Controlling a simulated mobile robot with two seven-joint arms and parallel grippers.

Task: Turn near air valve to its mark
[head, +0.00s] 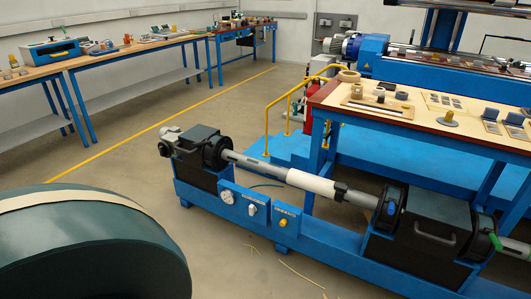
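The winder stands low on a blue frame (330,244), with a pale shaft (310,182) between two dark end housings. Its front panel carries a round gauge (228,197), a pale knob (252,209) and a yellow knob (283,223). A small green handle (496,241) sticks out at the right end of the winder. I cannot tell which of these is the near air valve, and no mark is readable at this size. Neither of my grippers is in view.
A large dark green rounded body (90,255) with a beige band fills the lower left. A work table (375,112) with small parts stands behind the winder, beside a yellow handrail (268,120). Benches (130,55) line the left wall. The floor between is mostly clear.

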